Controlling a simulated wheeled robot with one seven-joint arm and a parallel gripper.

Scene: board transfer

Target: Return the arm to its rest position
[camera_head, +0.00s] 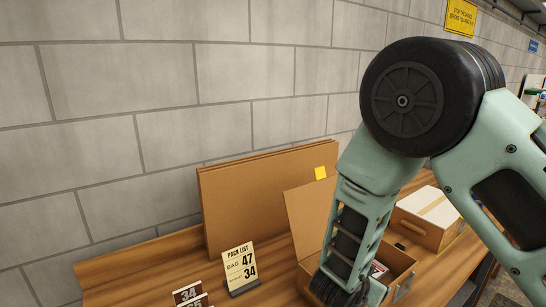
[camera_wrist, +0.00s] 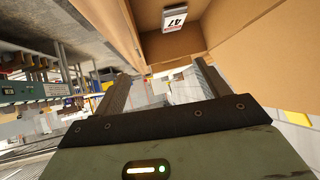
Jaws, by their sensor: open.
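My teal arm reaches down from the right in the head view, and its lower end covers part of an open cardboard box (camera_head: 400,263). My gripper (camera_wrist: 165,75) shows in the wrist view with its two fingers spread apart and nothing between them. The fingertips are out of sight in the head view. Beyond the fingers in the wrist view are cardboard walls (camera_wrist: 245,30) and a white packet marked 47 (camera_wrist: 174,19), which lies inside. A pale and red item (camera_head: 378,269) also shows inside the open box, partly hidden by my arm.
A pack list card (camera_head: 240,267) reading 47 and 34 stands on the wooden table (camera_head: 140,284). A dark item marked 34 (camera_head: 187,293) is at its left. Flat cardboard sheets (camera_head: 245,205) lean on the block wall. A closed box (camera_head: 430,217) stands behind my arm.

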